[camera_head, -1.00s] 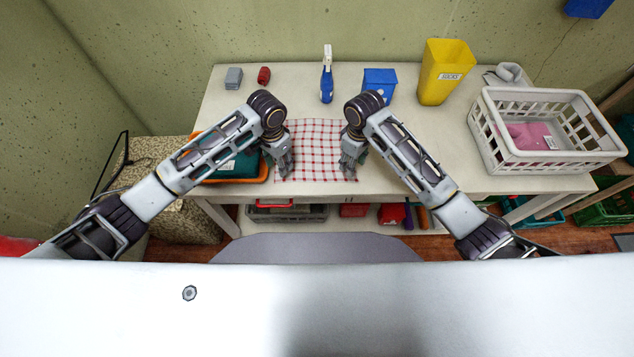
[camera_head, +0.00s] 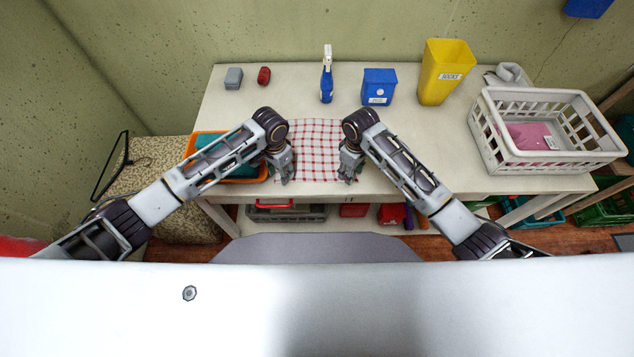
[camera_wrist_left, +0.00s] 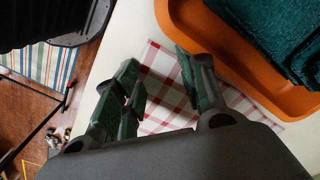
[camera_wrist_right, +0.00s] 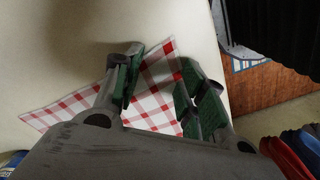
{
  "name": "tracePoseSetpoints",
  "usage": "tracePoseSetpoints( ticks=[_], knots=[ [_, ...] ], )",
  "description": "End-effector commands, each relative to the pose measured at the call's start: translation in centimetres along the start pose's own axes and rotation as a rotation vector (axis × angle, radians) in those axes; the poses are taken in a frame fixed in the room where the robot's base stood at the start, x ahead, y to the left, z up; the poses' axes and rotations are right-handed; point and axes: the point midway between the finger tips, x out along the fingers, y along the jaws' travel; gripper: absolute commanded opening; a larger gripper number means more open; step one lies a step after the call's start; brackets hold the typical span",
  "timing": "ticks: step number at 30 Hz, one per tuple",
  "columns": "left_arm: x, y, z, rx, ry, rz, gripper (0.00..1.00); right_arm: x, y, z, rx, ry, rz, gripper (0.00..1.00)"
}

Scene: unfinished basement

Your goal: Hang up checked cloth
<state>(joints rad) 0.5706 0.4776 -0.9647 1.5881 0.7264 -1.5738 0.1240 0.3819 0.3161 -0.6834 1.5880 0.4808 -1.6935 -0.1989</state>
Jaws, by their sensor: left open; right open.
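The red-and-white checked cloth (camera_head: 315,150) lies flat on the white table between my two grippers. It also shows in the left wrist view (camera_wrist_left: 165,75) and in the right wrist view (camera_wrist_right: 152,95). My left gripper (camera_head: 285,180) is open over the cloth's near left side. My right gripper (camera_head: 348,180) is open over the cloth's near right side. In both wrist views, cloth shows between the spread fingers. I cannot tell whether the fingertips touch it.
An orange tray (camera_head: 262,172) with green cloth stands left of my left gripper. At the back are a spray bottle (camera_head: 327,80), a blue box (camera_head: 379,88) and a yellow bin (camera_head: 445,75). A white basket (camera_head: 545,165) stands right.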

Motion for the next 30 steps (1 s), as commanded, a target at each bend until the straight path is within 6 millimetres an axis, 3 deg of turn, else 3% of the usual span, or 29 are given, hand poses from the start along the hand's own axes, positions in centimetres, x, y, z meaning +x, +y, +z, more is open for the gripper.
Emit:
tracePoseSetpoints(
  ticks=[10,30],
  knots=[
    [0.36,0.02,-0.01,0.0,0.0,0.0,0.41,0.37,-0.01,0.0,0.0,0.0,0.0,0.41],
    [0.58,-0.02,0.09,-0.001,-0.002,0.0,0.0,0.61,0.0,0.11,0.001,-0.003,0.0,0.0]
  ],
)
